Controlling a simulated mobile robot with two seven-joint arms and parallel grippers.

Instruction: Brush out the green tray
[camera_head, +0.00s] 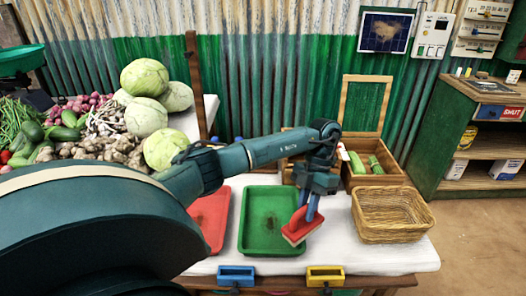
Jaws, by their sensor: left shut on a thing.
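The green tray (257,243) lies on the white tabletop in front of me. Its floor looks darker and smudged near the middle; I cannot tell what the dark patch is. My left gripper (309,210) has blue fingers pointing down at the tray's right side. It is shut on a red brush (301,227) with a pale lower edge, held tilted. The brush overlaps the tray's right rim in view; I cannot tell whether it touches the tray. My right gripper is not in view.
A red tray (212,221) lies left of the green one, partly behind my left arm. A wicker basket (392,214) stands to the right, and a wooden box (372,179) with green items behind. Blue (236,275) and yellow (325,276) holders line the front edge. Cabbages (145,78) are back left.

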